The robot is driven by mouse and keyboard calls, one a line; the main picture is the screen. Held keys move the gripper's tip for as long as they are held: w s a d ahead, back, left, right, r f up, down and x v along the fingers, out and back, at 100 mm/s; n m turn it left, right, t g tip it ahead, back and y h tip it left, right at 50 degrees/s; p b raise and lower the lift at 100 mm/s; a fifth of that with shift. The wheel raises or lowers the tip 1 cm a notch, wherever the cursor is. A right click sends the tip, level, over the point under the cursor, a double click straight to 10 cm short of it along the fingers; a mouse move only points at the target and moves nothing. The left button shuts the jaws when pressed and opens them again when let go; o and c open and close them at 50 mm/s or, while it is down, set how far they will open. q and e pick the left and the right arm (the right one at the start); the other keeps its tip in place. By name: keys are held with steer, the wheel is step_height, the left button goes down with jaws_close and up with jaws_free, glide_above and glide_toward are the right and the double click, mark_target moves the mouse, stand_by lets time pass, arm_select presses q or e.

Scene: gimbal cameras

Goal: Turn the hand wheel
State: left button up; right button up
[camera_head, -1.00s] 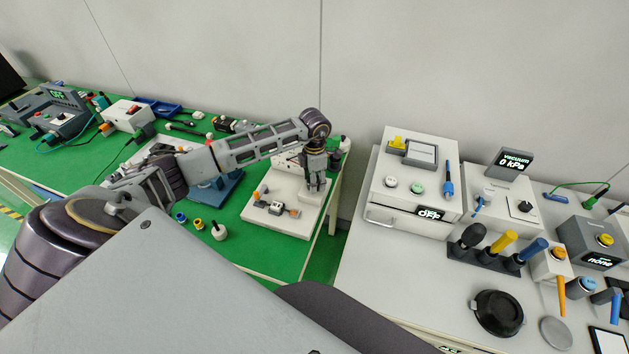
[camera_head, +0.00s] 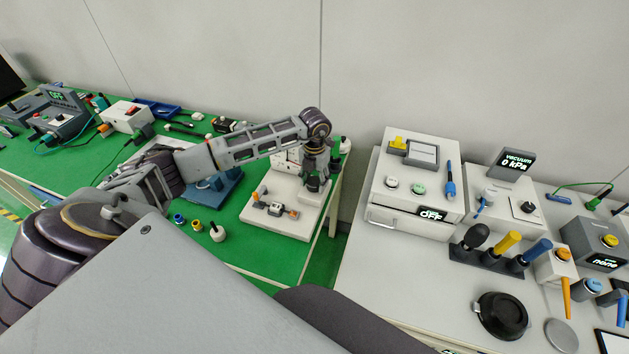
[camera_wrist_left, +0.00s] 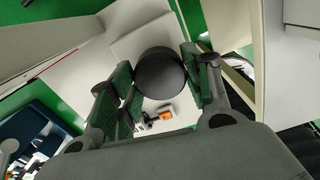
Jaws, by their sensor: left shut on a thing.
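The hand wheel shows as a dark, round knob (camera_wrist_left: 160,75) in the left wrist view. It lies between the two green-padded fingers of my left gripper, which is shut on it. In the head view my left gripper (camera_head: 314,181) points down at the right end of the green table, over the white base plate (camera_head: 277,229). The fingers and arm partly hide the wheel and its mount there. No mark on the wheel shows how far it is turned. My right gripper is not in view.
A small grey fixture with orange ends (camera_head: 275,208) sits on the base plate, close by the gripper. A white box with a display (camera_head: 412,193) stands on the bench to the right, across a narrow gap. Small knobs (camera_head: 198,225) stand on the green table at left.

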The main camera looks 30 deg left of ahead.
arm_select(q)
steer(key=n, duration=0.4)
steer(key=shift+n, duration=0.3)
steer(key=n, duration=0.4)
steer(key=shift+n, duration=0.3)
steer(key=n, duration=0.4)
steer(key=shift+n+p, duration=0.35)
steer(key=shift+n, duration=0.05)
steer(key=n+p, duration=0.1)
steer(key=n, duration=0.3)
steer(key=shift+r+n, duration=0.1)
steer(key=shift+n, duration=0.2)
steer(key=n+p, duration=0.1)
steer(key=n, duration=0.3)
steer(key=shift+w, duration=0.1)
steer(key=n+p, duration=0.1)
steer(key=n, duration=0.2)
steer(key=shift+p, duration=0.35)
steer(key=shift+n+p, duration=2.6)
steer(key=shift+a, duration=0.1)
